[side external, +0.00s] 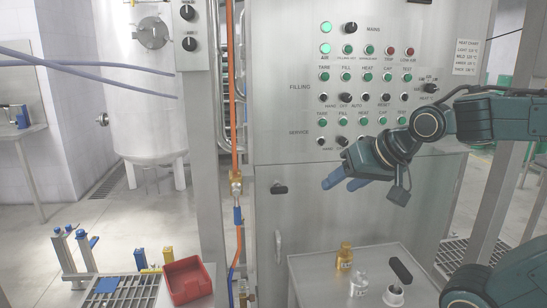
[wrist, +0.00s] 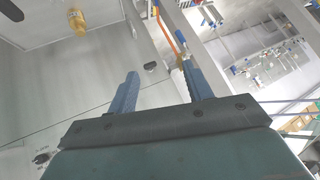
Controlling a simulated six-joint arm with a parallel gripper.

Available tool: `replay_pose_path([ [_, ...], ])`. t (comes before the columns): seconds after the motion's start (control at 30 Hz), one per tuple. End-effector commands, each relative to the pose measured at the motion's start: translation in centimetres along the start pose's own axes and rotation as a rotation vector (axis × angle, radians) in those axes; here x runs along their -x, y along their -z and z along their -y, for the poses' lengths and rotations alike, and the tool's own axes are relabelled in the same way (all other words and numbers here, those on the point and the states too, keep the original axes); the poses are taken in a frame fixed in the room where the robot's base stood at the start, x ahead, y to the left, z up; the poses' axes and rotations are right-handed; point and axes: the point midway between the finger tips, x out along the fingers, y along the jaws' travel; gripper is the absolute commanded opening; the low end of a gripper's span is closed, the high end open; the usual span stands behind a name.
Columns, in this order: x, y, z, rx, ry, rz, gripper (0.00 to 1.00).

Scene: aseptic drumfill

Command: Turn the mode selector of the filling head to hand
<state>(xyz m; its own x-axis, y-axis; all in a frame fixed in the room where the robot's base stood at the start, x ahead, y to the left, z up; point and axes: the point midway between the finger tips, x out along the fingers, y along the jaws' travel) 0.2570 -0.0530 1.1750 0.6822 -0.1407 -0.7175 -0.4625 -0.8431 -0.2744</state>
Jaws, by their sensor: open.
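The filling panel (side external: 380,60) is a grey upright cabinet face with rows of lamps, buttons and black knobs. In the row marked FILLING, a black selector knob (side external: 346,97) sits above a small label that seems to read HAND OFF AUTO. Its pointer direction is too small to tell. A similar black knob (side external: 342,141) sits in the SERVICE row, close to my wrist. My gripper (side external: 338,184) is open and empty, below the button rows and in front of the lower cabinet. In the wrist view its two blue fingers (wrist: 160,70) stand apart with nothing between them.
A steel table (side external: 310,270) below holds an amber bottle (side external: 345,256), a clear bottle (side external: 359,284) and a black-topped item (side external: 401,270). A black latch (side external: 279,189) protrudes from the cabinet. An orange pipe (side external: 233,110) runs up at left. A red bin (side external: 187,280) stands lower left.

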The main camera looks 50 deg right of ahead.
Motion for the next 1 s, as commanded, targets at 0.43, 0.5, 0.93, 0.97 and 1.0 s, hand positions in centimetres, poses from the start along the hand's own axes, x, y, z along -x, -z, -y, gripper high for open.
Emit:
replay_pose_path([
  [0.43,-2.3,13.2,-6.1,-0.743,0.063,-0.473,0.5],
  [0.5,-2.2,15.0,-7.5,-0.845,0.093,-0.55,0.5],
  [0.93,0.2,22.1,-15.5,-1.27,0.337,-0.924,0.5],
  [0.97,0.3,22.3,-15.7,-1.279,0.348,-0.935,0.5],
  [1.0,0.5,22.5,-16.0,-1.29,0.359,-0.945,0.5],
])
